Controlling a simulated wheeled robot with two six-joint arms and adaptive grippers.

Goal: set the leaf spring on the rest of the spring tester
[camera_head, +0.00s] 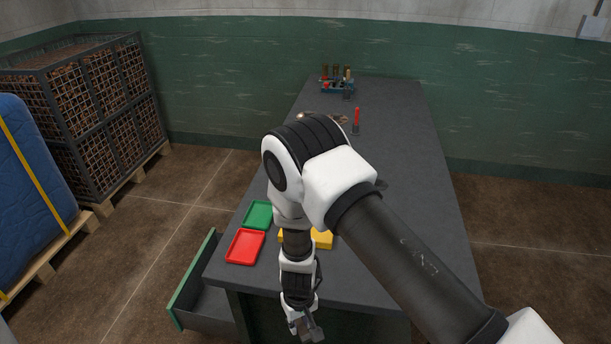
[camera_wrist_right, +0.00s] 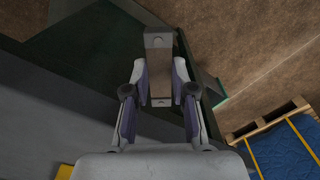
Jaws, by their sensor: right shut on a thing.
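My right gripper (camera_head: 304,326) hangs low at the near edge of the bench in the head view. In the right wrist view my right gripper (camera_wrist_right: 160,88) is shut on a flat, brownish-grey metal bar, which looks like the leaf spring (camera_wrist_right: 158,55). The bar sticks out past the fingertips and has a small hole near its end. I cannot make out the spring tester for certain; my right arm covers much of the bench. My left gripper is not in view.
The dark bench (camera_head: 400,120) holds a green tray (camera_head: 258,215), a red tray (camera_head: 245,246), a yellow item (camera_head: 321,239), a red upright tool (camera_head: 356,119) and a blue rack (camera_head: 338,86). An open drawer (camera_head: 205,305) juts out left. A caged pallet (camera_head: 85,110) stands far left.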

